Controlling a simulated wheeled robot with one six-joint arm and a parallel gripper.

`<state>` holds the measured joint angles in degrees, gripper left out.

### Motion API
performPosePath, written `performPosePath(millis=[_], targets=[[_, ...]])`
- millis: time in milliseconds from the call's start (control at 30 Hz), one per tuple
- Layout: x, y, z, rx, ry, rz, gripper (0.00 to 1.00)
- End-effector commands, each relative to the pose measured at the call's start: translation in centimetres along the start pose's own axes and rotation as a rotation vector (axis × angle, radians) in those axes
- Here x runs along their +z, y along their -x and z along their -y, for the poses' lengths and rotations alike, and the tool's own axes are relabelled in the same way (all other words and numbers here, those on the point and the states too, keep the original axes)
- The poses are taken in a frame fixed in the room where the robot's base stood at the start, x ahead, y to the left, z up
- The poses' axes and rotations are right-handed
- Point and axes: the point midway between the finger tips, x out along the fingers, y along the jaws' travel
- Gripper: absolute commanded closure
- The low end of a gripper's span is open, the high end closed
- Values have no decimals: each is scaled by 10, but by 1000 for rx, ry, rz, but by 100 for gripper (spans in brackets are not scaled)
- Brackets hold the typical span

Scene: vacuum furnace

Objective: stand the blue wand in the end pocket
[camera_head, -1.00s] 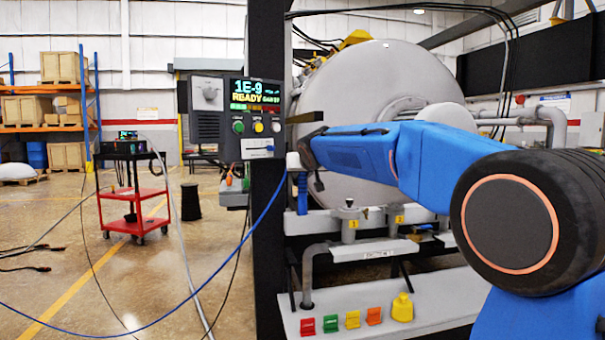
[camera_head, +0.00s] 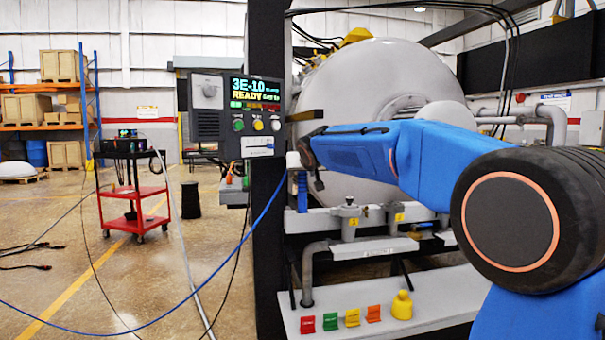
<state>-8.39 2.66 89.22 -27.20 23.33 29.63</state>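The blue wand (camera_head: 302,192) is upright at the left end of the grey rail (camera_head: 325,222); its lower end is low at the rail, and I cannot make out the pocket around it. A blue hose (camera_head: 262,215) runs from beside its top down to the left. My gripper (camera_head: 311,172) is at the end of my blue arm, right at the wand's upper part. A small white part shows beside it. The fingers are small, dark and partly hidden, so I cannot tell whether they hold the wand.
Numbered grey fittings (camera_head: 347,215) stand along the rail, right of the wand. The large grey furnace door (camera_head: 365,85) is behind. A control panel (camera_head: 237,115) and black post (camera_head: 268,270) stand left. A shelf (camera_head: 400,310) below carries coloured blocks and a yellow knob.

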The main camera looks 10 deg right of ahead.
Motion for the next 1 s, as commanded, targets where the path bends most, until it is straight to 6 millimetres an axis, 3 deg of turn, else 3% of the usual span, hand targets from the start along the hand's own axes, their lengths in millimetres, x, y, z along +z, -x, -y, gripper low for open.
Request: performPosePath(millis=[167, 367, 1000], targets=[[0, 1, 0, 0, 0, 1, 53], [-1, 20, 0, 0, 0, -1, 53], [0, 140, 1, -2, 0, -1, 53]])
